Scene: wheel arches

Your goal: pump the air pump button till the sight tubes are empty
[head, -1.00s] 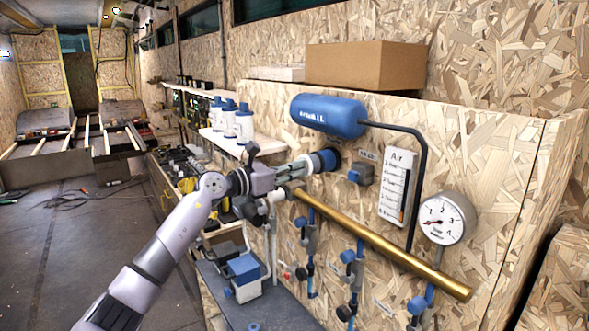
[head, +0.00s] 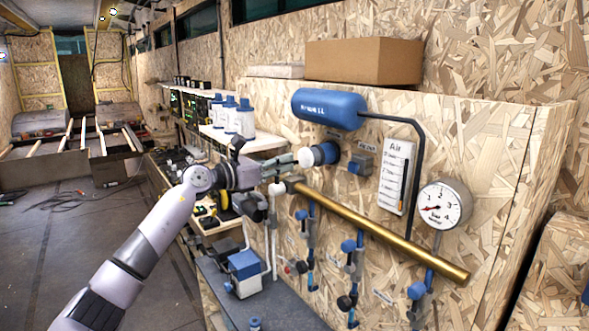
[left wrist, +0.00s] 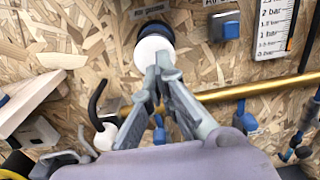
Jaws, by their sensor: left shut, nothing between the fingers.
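The air pump button has a white cap (head: 305,157) in a blue collar (head: 326,153) on the chipboard wall. The cap stands out of its collar. My left gripper (head: 289,160) is shut and empty, its tips just left of the cap; I cannot tell whether they touch it. In the left wrist view the shut fingertips (left wrist: 164,66) overlap the lower edge of the white cap (left wrist: 152,48). The Air scale panel (head: 394,172) has a narrow strip with an orange lower part. It also shows in the left wrist view (left wrist: 275,25). My right gripper is out of view.
A brass pipe (head: 375,232) runs below the button, with blue-handled valves (head: 350,246) under it. A round gauge (head: 443,206) sits at the right, its needle near 1. A blue tank (head: 328,109) is above. White-and-blue bottles (head: 230,116) stand on a shelf behind the gripper.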

